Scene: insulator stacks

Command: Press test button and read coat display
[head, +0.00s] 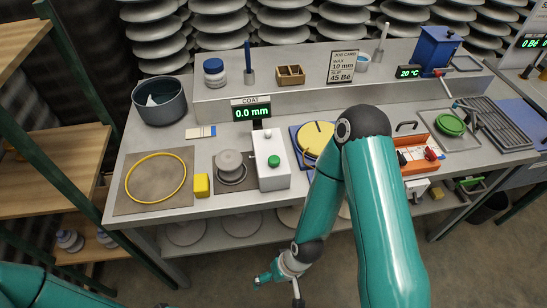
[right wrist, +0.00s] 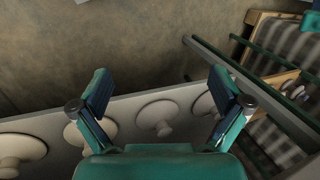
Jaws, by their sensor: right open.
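The coat display (head: 252,113) stands at the middle of the bench in the head view, under a COAT label, and reads 0.0 mm in green. In front of it is a white box (head: 272,176) with a round green button (head: 273,161) on its top. A grey insulator disc (head: 230,168) sits on a dark pad left of the box. My right gripper (head: 278,287) is below and in front of the bench edge, apart from the box. In the right wrist view its two fingers (right wrist: 160,95) are spread with nothing between them. My left arm shows at the bottom left; its gripper is out of view.
A yellow ring (head: 155,180) on a mat and a yellow block (head: 202,185) lie to the left. A blue pad with a yellow disc (head: 318,139) is right of the box. Insulators (right wrist: 155,117) stand on the lower shelf. A job card (head: 343,66) reads wax 10 mm.

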